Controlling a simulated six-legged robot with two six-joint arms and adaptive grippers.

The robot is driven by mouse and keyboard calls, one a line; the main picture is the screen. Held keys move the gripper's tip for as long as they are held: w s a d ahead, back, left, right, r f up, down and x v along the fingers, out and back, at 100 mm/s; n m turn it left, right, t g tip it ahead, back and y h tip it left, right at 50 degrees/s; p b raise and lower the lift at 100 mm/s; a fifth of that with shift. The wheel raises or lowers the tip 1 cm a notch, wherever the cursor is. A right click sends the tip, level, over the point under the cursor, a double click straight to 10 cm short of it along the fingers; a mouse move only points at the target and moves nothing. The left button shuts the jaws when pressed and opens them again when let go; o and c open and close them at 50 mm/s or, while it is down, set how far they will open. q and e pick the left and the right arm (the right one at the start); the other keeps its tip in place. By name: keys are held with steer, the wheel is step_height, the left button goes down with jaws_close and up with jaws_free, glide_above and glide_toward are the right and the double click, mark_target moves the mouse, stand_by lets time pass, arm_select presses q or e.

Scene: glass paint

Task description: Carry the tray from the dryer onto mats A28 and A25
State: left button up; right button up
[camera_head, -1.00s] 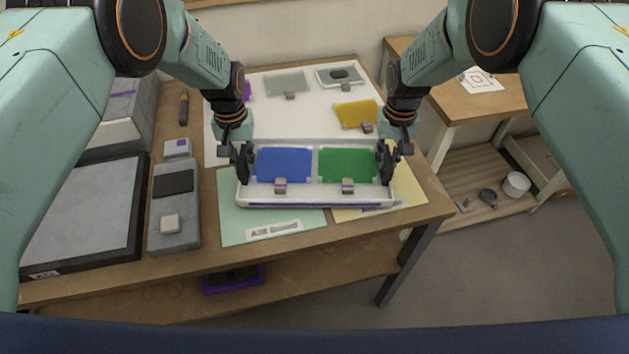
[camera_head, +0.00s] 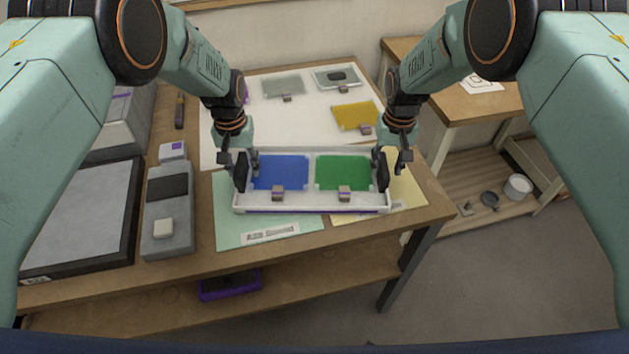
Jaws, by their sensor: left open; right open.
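The white tray (camera_head: 312,208) holds a blue glass panel (camera_head: 281,171) and a green glass panel (camera_head: 343,172), each with a small block at its front edge. The tray lies across the green mat (camera_head: 228,232) on the left and the yellow mat (camera_head: 408,192) on the right. The mat label's print is too small to read surely. My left gripper (camera_head: 243,170) is open at the tray's left end. My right gripper (camera_head: 383,167) is open at its right end. The gripper fingers hide parts of both tray ends.
A white sheet (camera_head: 312,120) behind holds a yellow panel (camera_head: 353,115), a grey-green panel (camera_head: 284,87) and a small white tray (camera_head: 336,77). A grey device (camera_head: 168,215) and a dark-framed flat panel (camera_head: 80,215) are at left. A side table (camera_head: 470,105) stands right.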

arm_select(q)
steer(key=shift+a, duration=0.2)
arm_select(e)
steer(key=shift+a, duration=0.2)
arm_select(q)
steer(key=shift+r, duration=0.3)
arm_select(e)
steer(key=shift+d, duration=0.1)
steer(key=shift+d+r, duration=0.1)
steer(key=shift+r, duration=0.2)
arm_select(q)
step_height(320, 180, up, 11)
steer(key=shift+d+r, duration=0.2)
arm_select(e)
step_height(320, 180, up, 12)
steer(key=shift+a+f, duration=0.2)
steer(key=shift+f, duration=0.05)
